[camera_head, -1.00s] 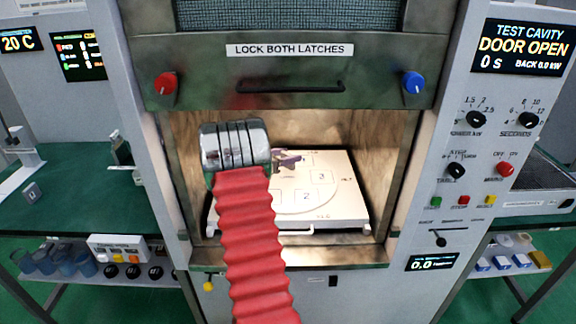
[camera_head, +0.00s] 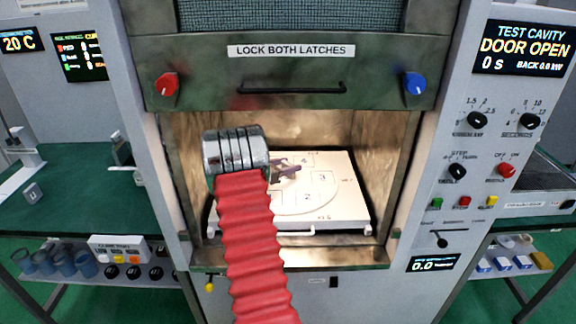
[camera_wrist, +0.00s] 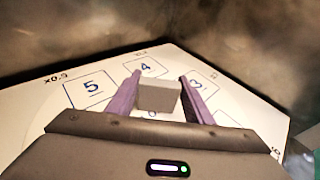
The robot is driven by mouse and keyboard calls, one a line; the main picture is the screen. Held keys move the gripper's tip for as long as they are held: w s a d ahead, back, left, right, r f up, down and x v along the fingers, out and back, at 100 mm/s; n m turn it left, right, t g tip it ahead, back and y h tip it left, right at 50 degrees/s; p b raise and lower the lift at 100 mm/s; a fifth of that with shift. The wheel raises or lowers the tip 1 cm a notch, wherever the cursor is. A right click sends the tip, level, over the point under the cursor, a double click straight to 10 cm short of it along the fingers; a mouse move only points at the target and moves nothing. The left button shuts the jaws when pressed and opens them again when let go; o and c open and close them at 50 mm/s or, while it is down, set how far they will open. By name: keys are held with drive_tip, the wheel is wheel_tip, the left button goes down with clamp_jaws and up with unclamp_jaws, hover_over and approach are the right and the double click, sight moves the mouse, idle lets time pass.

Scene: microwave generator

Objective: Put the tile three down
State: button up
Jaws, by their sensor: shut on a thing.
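My gripper (camera_head: 288,168) is inside the open cavity, above the white board. In the wrist view its two purple fingers (camera_wrist: 158,92) are shut on a plain grey tile (camera_wrist: 157,98). No number shows on the tile's visible face, and I cannot tell whether it touches the board. The white board (camera_head: 340,212) carries a round plate with numbered squares. Square 5 (camera_wrist: 90,88) lies left of the tile, square 4 (camera_wrist: 146,68) behind it, and square 3 (camera_wrist: 198,84) to the right, partly hidden by a finger. In the head view, square 3 (camera_head: 322,178) and square 2 (camera_head: 307,197) show.
Cavity walls (camera_head: 385,160) stand close on both sides. The raised door (camera_head: 290,75) with its handle is above. The display (camera_head: 522,50) reads DOOR OPEN. A green bench (camera_head: 75,190) stands left, with cups on a lower shelf.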

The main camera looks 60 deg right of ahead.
drive_tip(key=shift+f, duration=0.2)
drive_tip(key=o, duration=1.1)
drive_tip(key=shift+o, duration=0.2)
drive_tip(key=shift+r, duration=0.2)
drive_tip(key=shift+w+a+r, duration=0.1)
drive_tip(key=shift+a, duration=0.1)
drive_tip(key=v, duration=0.7)
drive_tip(key=shift+s, duration=0.25)
